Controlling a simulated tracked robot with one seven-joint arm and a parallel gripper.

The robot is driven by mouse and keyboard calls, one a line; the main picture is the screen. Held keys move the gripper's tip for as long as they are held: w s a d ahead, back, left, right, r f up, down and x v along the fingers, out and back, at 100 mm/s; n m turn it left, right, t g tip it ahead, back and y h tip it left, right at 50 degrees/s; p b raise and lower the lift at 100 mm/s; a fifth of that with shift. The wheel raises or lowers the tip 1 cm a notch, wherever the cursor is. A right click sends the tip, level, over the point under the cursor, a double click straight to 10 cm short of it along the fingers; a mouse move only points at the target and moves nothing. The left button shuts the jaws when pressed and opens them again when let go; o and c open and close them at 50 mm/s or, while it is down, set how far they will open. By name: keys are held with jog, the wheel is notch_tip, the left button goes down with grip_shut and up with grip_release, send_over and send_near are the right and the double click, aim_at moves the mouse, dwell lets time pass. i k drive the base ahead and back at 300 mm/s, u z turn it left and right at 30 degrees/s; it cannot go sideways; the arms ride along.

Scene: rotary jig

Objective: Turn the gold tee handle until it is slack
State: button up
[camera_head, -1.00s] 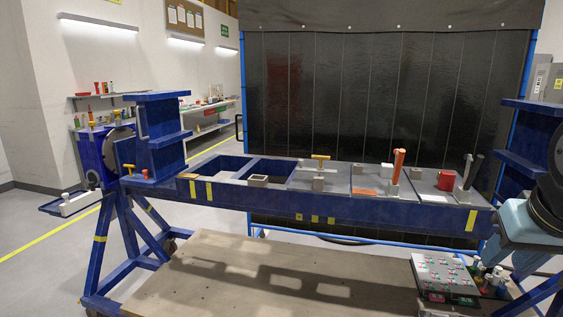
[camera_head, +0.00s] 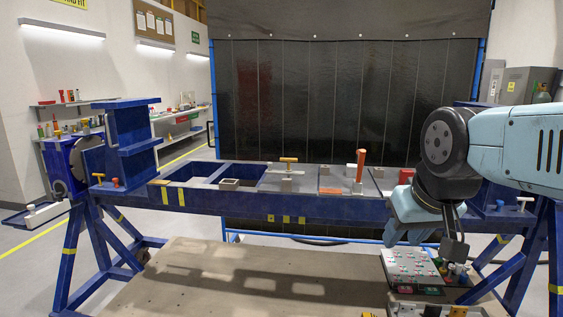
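A gold tee handle (camera_head: 288,161) stands upright on a small grey block on the blue beam, near the middle. A smaller yellow tee-shaped handle (camera_head: 99,177) stands at the beam's left end, beside an orange-topped knob. My gripper (camera_head: 454,247) hangs at the right, in front of the beam and above the lower deck, well away from both handles. It appears to hold nothing, but its fingertips are small and overlapped, so I cannot tell whether they are apart.
An orange upright handle (camera_head: 361,165) stands right of the gold tee. The blue beam (camera_head: 250,203) has open square bays at left. A panel with coloured buttons (camera_head: 410,266) lies on the wooden lower deck (camera_head: 240,285) at right. The deck's middle is clear.

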aim_at(289, 160)
jog(key=u, duration=0.05)
jog(key=i, duration=1)
jog(key=z, duration=0.1)
